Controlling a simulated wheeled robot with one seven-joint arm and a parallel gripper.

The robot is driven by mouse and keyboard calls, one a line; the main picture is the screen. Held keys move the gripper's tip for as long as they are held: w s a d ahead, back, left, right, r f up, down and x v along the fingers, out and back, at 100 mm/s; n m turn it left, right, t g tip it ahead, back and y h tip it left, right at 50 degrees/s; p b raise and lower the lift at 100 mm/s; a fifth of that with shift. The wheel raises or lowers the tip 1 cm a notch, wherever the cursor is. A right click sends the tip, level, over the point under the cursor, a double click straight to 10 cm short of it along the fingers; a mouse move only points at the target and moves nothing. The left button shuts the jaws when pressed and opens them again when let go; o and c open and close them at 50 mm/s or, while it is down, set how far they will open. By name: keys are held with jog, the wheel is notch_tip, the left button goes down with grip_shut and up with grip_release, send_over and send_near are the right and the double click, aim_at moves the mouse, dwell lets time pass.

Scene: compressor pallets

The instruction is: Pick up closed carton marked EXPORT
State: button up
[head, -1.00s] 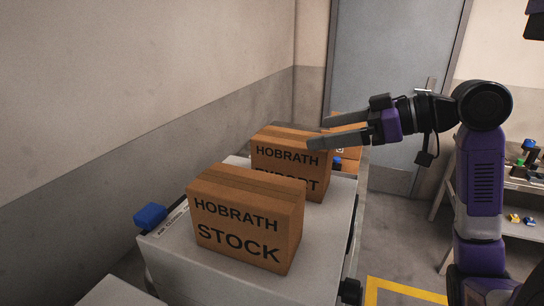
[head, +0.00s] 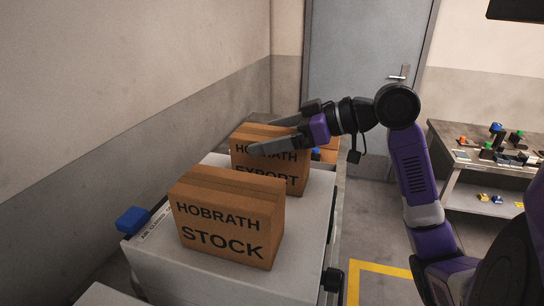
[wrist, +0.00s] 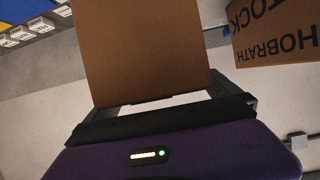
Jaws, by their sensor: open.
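The brown carton marked EXPORT (head: 283,178) stands closed on the light grey top, behind the carton marked STOCK (head: 225,222). My gripper (head: 268,136) is open in the head view, its fingers reaching left over or in front of the EXPORT carton's upper part and partly covering its HOBRATH lettering. In the wrist view, a plain brown carton face (wrist: 145,50), seemingly the EXPORT carton, fills the space ahead of my gripper (wrist: 165,100). Contact cannot be told. The STOCK carton also shows at the right in the wrist view (wrist: 275,32).
The light grey top (head: 305,235) has a blue block (head: 133,219) at its left edge. Another carton (head: 327,147) is partly hidden behind my gripper. A bench with small parts (head: 480,155) stands at the right. A yellow floor line (head: 385,270) lies on open floor.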

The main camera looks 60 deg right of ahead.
jog(key=c, duration=1.9)
jog(key=shift+c, duration=1.1)
jog(key=shift+r, duration=0.1)
